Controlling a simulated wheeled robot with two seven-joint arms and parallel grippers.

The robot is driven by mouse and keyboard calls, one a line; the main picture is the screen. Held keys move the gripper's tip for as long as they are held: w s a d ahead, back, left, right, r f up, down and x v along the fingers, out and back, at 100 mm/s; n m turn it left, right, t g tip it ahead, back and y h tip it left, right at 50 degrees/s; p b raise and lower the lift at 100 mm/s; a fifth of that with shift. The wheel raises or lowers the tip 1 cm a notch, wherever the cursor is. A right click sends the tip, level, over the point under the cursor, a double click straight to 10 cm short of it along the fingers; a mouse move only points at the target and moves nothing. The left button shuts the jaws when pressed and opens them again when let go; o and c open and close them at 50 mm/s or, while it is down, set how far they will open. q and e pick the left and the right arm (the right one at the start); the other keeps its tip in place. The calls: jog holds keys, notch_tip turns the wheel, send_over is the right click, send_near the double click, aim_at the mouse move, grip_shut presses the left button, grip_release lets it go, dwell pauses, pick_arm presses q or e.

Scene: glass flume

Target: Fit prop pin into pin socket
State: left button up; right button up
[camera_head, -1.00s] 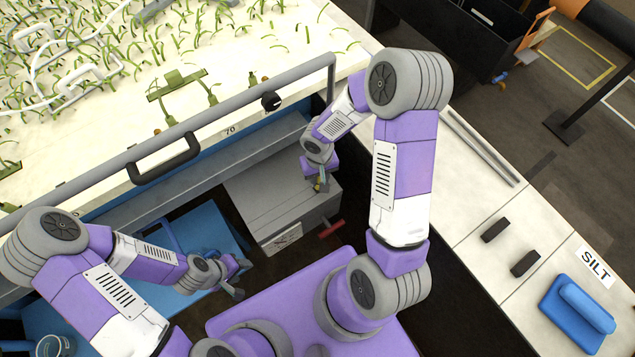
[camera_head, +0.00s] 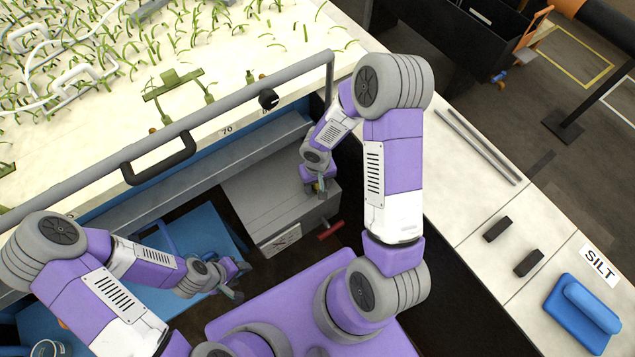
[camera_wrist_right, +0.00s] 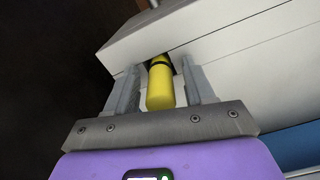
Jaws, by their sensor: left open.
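The yellow prop pin (camera_wrist_right: 161,88) with a dark band lies lengthwise between the fingers of my right gripper (camera_wrist_right: 163,72) in the right wrist view. The fingers hold it; its far end is hidden. In the head view my right gripper (camera_head: 319,187) is over the right end of the grey box (camera_head: 265,196), with a small yellow bit of the pin showing. In the wrist view the pin points toward the pale box edge. I cannot make out the pin socket. My left gripper (camera_head: 236,284) is open and empty, low at left over the blue surface.
A grey rail with a dark handle (camera_head: 160,160) runs along the planted flume bed behind the box. A red handle (camera_head: 330,230) sticks out at the box's front right. The pale bench (camera_head: 470,210) at right carries rods, dark blocks and a blue float tool (camera_head: 580,315).

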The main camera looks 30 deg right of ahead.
jog(key=shift+r+p, duration=0.25)
jog(key=shift+p, duration=0.05)
notch_tip(320, 180, up, 12)
jog(key=p, duration=0.2)
jog(key=shift+p, duration=0.35)
jog(key=shift+f, duration=0.1)
